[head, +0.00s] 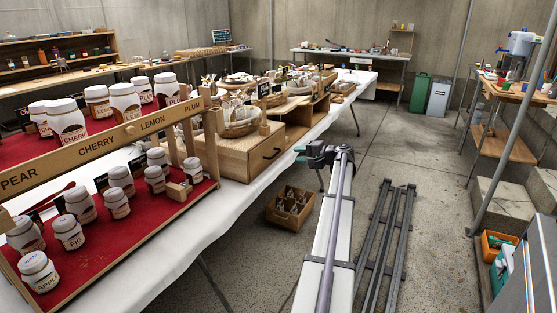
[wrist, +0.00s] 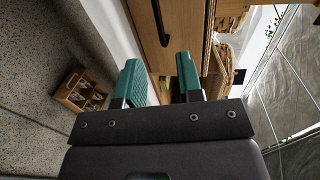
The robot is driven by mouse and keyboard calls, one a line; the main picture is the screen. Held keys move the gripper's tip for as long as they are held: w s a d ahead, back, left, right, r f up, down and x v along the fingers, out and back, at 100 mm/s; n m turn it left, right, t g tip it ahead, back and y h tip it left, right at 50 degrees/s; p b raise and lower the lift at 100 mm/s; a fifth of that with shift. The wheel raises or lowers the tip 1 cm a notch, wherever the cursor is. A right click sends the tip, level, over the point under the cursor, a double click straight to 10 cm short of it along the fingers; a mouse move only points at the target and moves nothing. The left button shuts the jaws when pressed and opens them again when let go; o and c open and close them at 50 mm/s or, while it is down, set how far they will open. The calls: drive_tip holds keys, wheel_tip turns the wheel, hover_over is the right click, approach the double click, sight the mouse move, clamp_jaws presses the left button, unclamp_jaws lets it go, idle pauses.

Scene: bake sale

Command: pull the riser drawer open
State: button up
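The riser drawer (head: 262,165) is a light wood front in the wooden riser on the white-clothed table, and it looks flush with the riser. Its dark bar handle (head: 271,154) faces the aisle. In the wrist view the handle (wrist: 160,22) lies ahead of my gripper, in line with the gap between the fingers, against the wooden drawer front (wrist: 173,50). My gripper (head: 299,155) has teal fingers and is just right of the handle, apart from it. In the wrist view my gripper (wrist: 160,78) is open, with nothing between its fingers.
Baskets of bread (head: 238,120) sit on the riser. A jar rack (head: 100,150) with labelled jars stands at the left on red cloth. A wooden crate (head: 290,208) with bottles is on the floor below the table edge. The aisle floor (head: 400,135) beyond is clear.

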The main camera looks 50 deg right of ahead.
sight(277, 154)
drive_tip(key=b+x, duration=0.2)
drive_tip(key=x, duration=0.8)
drive_tip(key=shift+w+a+f, duration=0.1)
drive_tip(key=shift+w+a, duration=0.05)
drive_tip(key=shift+w, duration=0.15)
clamp_jaws()
